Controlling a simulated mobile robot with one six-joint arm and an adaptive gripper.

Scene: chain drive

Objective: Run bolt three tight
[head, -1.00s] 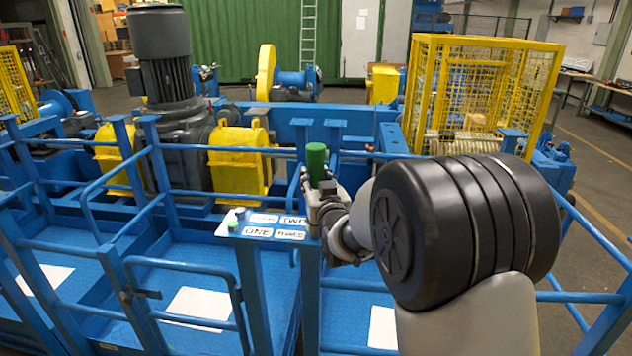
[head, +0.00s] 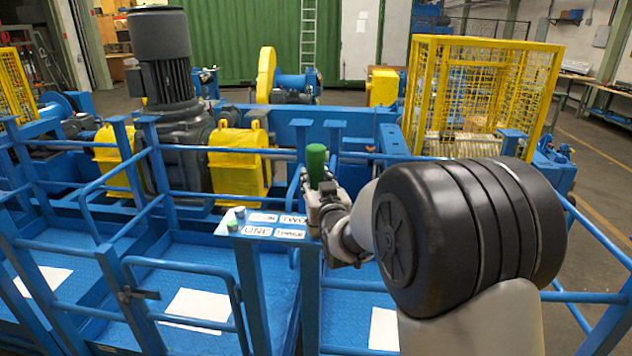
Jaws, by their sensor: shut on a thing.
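A blue post top (head: 262,244) carries white labels. ONE (head: 257,231) and THREE (head: 290,234) are in the front row, with TWO (head: 293,220) behind and another label too blurred to read. My gripper (head: 325,192) is at the right end of this top, beside the THREE and TWO labels. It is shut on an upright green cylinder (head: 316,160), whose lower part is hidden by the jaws. I cannot tell whether the cylinder's lower end touches anything. No bolt by the THREE label can be made out. Small pale and green pieces (head: 239,212) stand at the left end.
Blue railings (head: 130,270) and gates surround the top. A dark motor (head: 163,100) and yellow guard housings (head: 238,165) stand behind on the left. A yellow mesh cage (head: 480,90) stands behind on the right. White sheets (head: 200,305) lie on the blue floor.

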